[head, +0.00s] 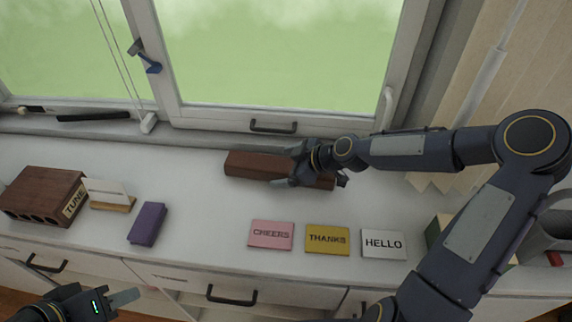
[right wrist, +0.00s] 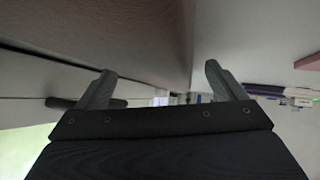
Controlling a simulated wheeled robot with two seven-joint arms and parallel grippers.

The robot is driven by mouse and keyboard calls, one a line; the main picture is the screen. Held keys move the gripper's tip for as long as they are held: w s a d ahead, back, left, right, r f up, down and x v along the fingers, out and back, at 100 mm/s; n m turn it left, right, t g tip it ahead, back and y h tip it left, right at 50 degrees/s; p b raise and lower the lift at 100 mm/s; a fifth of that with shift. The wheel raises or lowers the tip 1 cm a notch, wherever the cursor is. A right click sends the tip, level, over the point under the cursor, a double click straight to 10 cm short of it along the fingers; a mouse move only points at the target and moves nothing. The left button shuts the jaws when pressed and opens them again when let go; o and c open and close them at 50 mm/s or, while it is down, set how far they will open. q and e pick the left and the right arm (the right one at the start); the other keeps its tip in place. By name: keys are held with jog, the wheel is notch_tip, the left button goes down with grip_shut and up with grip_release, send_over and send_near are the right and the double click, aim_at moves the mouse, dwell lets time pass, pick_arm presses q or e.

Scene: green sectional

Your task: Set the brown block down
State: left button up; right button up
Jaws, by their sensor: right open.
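The brown block (head: 243,164) is a long, dark reddish-brown bar lying on the white counter below the window. My right gripper (head: 291,167) is at the block's right part, with its fingers spread open around it. The gripper and wrist hide some of the block's right half. In the right wrist view, the two fingers (right wrist: 158,90) stand apart, and the block's brown side (right wrist: 150,40) fills the upper middle between them. I cannot tell whether a finger touches it. My left gripper (head: 122,298) is at the lower left, in front of the counter, away from the block.
On the counter are a brown TUNE box (head: 42,194), a white and tan block (head: 108,194), a purple block (head: 147,224), and the CHEERS (head: 271,235), THANKS (head: 327,240) and HELLO (head: 384,244) cards. The window stands behind.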

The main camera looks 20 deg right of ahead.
jog(key=p+v, duration=0.1)
jog(key=v, duration=1.1)
jog(key=s+a+f+g+h, duration=0.1)
jog(key=s, duration=0.1)
jog(key=s+a+m+g+h, duration=0.1)
jog(key=s, duration=0.2)
jog(key=s+a+f+m+g+h, duration=0.1)
jog(key=s, duration=0.1)
jog(key=shift+s+a+f+g, duration=0.15)
jog(key=shift+s+f+g, duration=0.1)
jog(key=shift+f+g, duration=0.05)
jog(key=s+r+m+t, duration=0.1)
jog(key=s+r+m, duration=0.2)
jog(key=s+m, duration=0.2)
jog(key=s+r+m, duration=0.3)
jog(key=s+m, duration=0.3)
jog(key=s, duration=0.3)
jog(key=shift+s+d+r+m+t+h, duration=0.2)
jog(key=shift+s+d+m+t+h, duration=0.1)
jog(key=shift+s+d+t, duration=0.15)
